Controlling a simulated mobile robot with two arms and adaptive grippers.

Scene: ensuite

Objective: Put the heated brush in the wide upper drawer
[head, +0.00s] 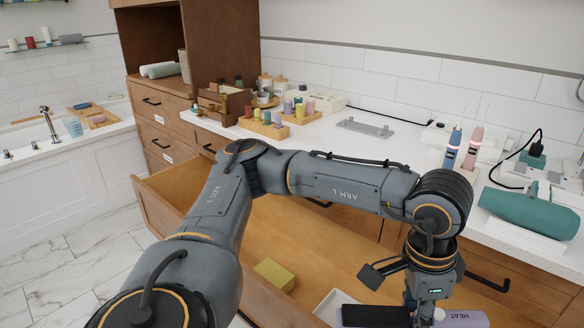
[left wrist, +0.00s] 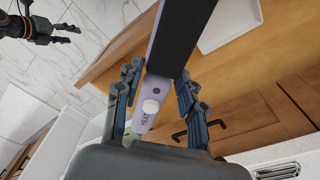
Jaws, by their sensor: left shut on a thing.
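The heated brush has a lavender handle marked HEAT (head: 458,318) and a long black head (head: 375,316). In the left wrist view its handle (left wrist: 148,110) lies between the two fingers of my left gripper (left wrist: 157,98), which is shut on it. In the head view the left gripper (head: 425,308) is at the bottom edge, its fingertips partly cut off. The wide upper drawer (head: 310,240) is pulled open, and the brush is over its front right part. My right gripper (left wrist: 68,34) shows small in the left wrist view, away from the brush, with its fingers apart.
The drawer holds a yellow block (head: 273,275) and a white tray (head: 330,303); its left part is bare. My left arm crosses above the drawer.

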